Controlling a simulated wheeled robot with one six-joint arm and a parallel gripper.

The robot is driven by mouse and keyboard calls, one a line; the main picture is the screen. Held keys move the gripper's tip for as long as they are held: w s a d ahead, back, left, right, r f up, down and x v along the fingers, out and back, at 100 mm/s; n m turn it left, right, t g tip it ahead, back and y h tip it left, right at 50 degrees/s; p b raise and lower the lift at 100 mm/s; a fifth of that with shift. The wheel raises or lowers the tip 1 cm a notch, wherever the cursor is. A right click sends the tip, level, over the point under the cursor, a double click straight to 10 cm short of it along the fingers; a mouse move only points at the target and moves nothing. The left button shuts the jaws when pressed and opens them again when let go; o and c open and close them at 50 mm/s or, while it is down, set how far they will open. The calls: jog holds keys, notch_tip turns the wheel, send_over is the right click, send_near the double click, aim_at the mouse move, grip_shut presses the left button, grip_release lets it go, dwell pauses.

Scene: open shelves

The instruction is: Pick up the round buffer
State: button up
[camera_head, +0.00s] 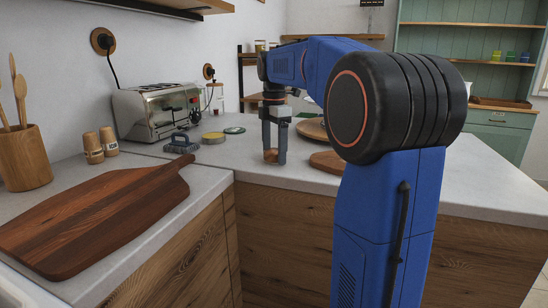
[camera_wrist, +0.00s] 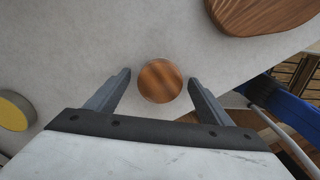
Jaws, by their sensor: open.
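A small round piece with a brown wooden top (camera_wrist: 160,80), which looks to be the round buffer, lies on the pale grey counter. In the wrist view it sits between the fingers of my gripper (camera_wrist: 160,77), near the tips, with a gap on each side. In the head view my gripper (camera_head: 274,157) points straight down at the counter, and the piece (camera_head: 270,155) shows partly behind a finger. My gripper is open and holds nothing. A yellow-topped round item (camera_head: 213,138) lies to the left; it also shows at the left edge of the wrist view (camera_wrist: 14,110).
A grey-blue item (camera_head: 181,144) and a green round item (camera_head: 234,130) lie near the yellow one. A toaster (camera_head: 160,111) stands behind. Wooden boards (camera_head: 326,162) lie right of my gripper. A large cutting board (camera_head: 95,217) fills the left counter.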

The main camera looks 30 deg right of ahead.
aim_at(274, 151)
jog(key=c, duration=1.2)
notch_tip(274, 151, up, 10)
jog(key=shift+r, duration=0.1)
